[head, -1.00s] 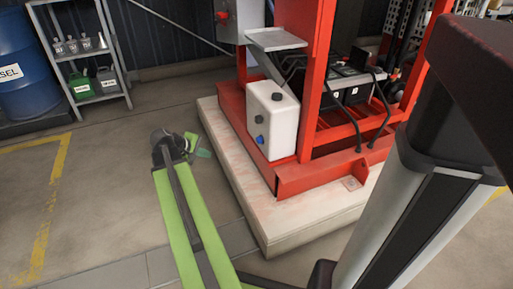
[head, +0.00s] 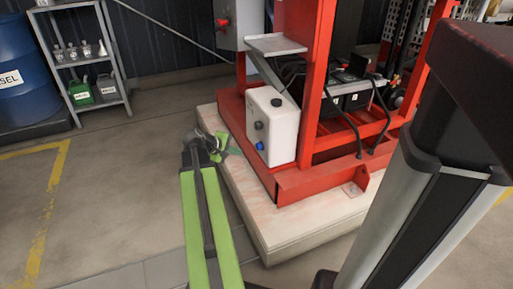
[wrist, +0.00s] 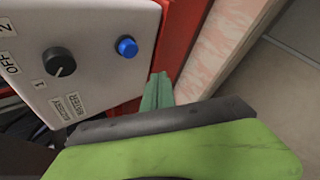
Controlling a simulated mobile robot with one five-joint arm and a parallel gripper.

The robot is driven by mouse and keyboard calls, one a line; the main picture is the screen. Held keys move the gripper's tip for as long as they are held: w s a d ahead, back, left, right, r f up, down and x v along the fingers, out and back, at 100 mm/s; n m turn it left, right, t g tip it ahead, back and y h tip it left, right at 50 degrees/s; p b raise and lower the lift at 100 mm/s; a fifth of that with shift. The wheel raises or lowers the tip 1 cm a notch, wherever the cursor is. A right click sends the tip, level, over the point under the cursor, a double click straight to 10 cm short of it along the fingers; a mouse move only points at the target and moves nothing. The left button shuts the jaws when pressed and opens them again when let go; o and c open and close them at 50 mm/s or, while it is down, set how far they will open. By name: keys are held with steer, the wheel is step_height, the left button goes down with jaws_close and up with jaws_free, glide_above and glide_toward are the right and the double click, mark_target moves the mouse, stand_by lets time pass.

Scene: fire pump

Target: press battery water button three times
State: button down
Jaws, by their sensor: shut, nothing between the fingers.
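The white battery water box (head: 272,124) stands on the red frame. Its blue button (head: 260,146) sits low on the front face, below a black knob (head: 259,126). In the wrist view the blue button (wrist: 127,47) shows clear of my gripper, with the knob (wrist: 59,62) and a label reading "battery water" beside it. My gripper (head: 229,148) is shut and empty, to the left of the button in the head view. In the wrist view its green fingertips (wrist: 158,88) are near the box's edge, apart from the button.
The box stands beside a red upright (head: 318,80) on a pale concrete plinth (head: 262,215). Batteries and black cables lie behind it. A shelf with cans (head: 82,93) and a blue drum (head: 22,75) stand at the far left. The floor at left is clear.

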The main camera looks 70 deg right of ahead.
steer(key=shift+s+d, duration=1.6)
steer(key=shift+s, duration=0.3)
stand_by(0.6)
steer(key=shift+s+d, duration=0.25)
steer(key=shift+s, duration=0.1)
steer(key=shift+s+d, duration=0.5)
steer(key=shift+s, duration=0.15)
stand_by(0.9)
stand_by(0.3)
steer(key=shift+w+a, duration=0.8)
steer(key=shift+w, duration=0.15)
steer(key=shift+w+a, duration=0.8)
steer(key=shift+w, duration=0.2)
steer(key=shift+w+a, duration=0.8)
steer(key=shift+w, duration=0.15)
stand_by(0.4)
